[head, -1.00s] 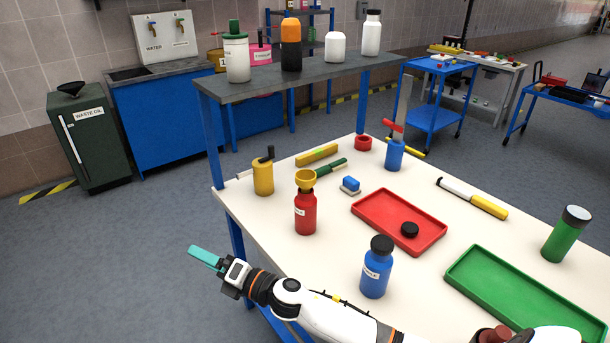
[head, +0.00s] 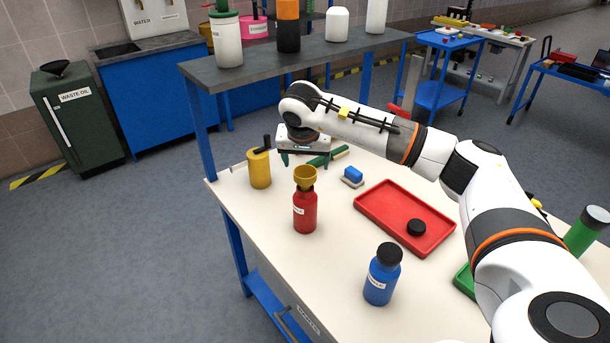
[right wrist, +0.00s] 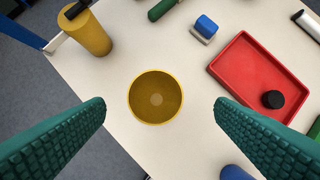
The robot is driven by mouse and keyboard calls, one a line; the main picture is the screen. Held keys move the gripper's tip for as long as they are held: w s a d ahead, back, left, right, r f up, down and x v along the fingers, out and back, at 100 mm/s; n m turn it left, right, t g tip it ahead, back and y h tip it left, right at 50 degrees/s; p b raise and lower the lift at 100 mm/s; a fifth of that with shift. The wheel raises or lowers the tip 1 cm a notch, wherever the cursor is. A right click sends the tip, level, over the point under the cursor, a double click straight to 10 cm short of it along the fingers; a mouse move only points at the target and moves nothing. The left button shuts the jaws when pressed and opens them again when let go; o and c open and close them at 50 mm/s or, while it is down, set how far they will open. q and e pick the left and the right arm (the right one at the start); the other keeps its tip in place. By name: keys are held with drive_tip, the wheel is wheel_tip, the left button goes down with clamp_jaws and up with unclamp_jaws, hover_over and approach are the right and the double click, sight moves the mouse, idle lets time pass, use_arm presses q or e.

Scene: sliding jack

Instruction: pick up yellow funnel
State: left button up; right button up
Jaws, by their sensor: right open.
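The yellow funnel (head: 305,177) sits upright in the mouth of a red bottle (head: 305,211) on the white workbench (head: 290,265). My right gripper (head: 301,159) is above and just behind the funnel in the head view, pointing down, open and empty. In the right wrist view the funnel (right wrist: 156,97) shows from above as a round yellow bowl between the two spread teal fingers (right wrist: 160,108), with clear gaps on both sides. The funnel hides the bottle there. My left gripper is not in view.
A yellow can (head: 259,169) stands left of the funnel. A blue bottle (head: 382,275), a blue-and-grey block (head: 353,176) and a red tray (head: 390,205) with a black cap (head: 416,227) are to the right. A raised grey shelf (head: 270,65) spans the back.

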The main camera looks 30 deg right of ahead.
sight(305, 172)
drive_tip(key=x, duration=0.3)
drive_tip(key=shift+w+f, duration=0.1)
drive_tip(key=x, duration=0.1)
drive_tip(key=p+x, duration=0.1)
drive_tip(key=x, duration=0.1)
drive_tip(key=p+x, duration=0.1)
drive_tip(key=x, duration=0.1)
drive_tip(key=shift+a, duration=0.25)
drive_tip(key=shift+w+d+f, duration=0.1)
drive_tip(key=shift+f, duration=0.15)
drive_tip(key=c, duration=1.1)
